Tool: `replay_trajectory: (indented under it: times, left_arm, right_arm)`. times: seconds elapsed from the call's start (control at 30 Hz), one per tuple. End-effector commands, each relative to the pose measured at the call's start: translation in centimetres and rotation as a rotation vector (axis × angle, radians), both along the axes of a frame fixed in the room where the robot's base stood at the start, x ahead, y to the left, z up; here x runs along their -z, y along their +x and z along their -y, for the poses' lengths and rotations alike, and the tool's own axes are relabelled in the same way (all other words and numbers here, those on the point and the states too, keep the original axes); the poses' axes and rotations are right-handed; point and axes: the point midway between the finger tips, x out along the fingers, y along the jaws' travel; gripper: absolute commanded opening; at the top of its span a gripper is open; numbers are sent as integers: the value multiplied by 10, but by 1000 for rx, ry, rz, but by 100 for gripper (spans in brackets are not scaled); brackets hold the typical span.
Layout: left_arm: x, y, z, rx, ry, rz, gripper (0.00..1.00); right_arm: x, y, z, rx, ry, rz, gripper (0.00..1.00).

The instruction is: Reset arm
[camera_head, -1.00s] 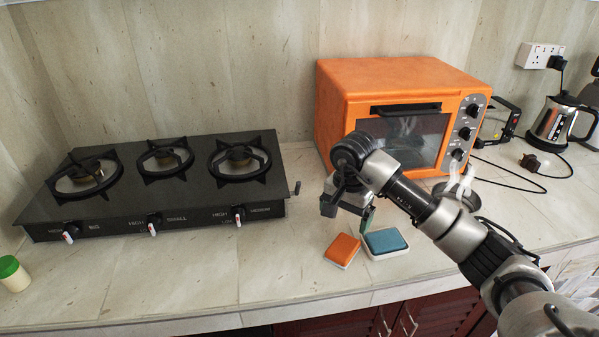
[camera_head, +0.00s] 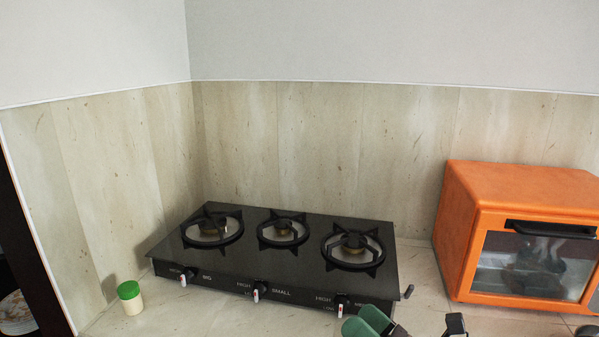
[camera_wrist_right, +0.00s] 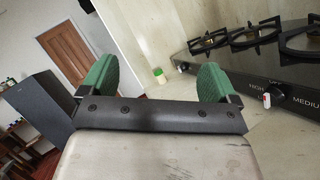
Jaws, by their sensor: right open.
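My right gripper (camera_head: 367,323) shows at the bottom edge of the head view, in front of the stove. Only its green finger pads and some dark parts show there. In the right wrist view the gripper (camera_wrist_right: 156,82) has its two green fingers wide apart, with nothing between them. My left gripper is in neither view.
A black three-burner stove (camera_head: 262,262) stands on the stone counter (camera_head: 190,312) against the wall. A green-lidded jar (camera_head: 131,297) stands to its left. An orange oven (camera_head: 497,205) is at the right.

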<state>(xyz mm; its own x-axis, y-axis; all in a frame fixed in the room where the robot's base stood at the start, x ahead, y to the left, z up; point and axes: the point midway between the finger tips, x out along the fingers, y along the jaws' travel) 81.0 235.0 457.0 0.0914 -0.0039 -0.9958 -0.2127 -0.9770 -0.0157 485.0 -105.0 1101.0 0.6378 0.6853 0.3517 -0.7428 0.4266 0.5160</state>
Motion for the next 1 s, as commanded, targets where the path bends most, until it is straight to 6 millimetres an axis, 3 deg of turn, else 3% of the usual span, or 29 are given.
replay_trajectory:
  times: [0.17, 0.33, 0.47, 0.6, 0.7, 1.0]
  left_arm:
    - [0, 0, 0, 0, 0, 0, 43]
    - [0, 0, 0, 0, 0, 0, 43]
    - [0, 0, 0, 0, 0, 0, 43]
    - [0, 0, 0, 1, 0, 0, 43]
    - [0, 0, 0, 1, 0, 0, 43]
    - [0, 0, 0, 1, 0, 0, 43]
  right_arm:
    - [17, -2, 51, 219, 553, -389, 91]
    - [72, -23, 97, 451, 1041, -774, 91]
    - [126, -60, 117, 659, 1380, -1067, 91]
    - [173, -110, 122, 881, 1648, -1324, 91]
    - [193, -144, 119, 1020, 1776, -1461, 91]
    - [222, -236, 101, 1416, 1998, -1768, 91]
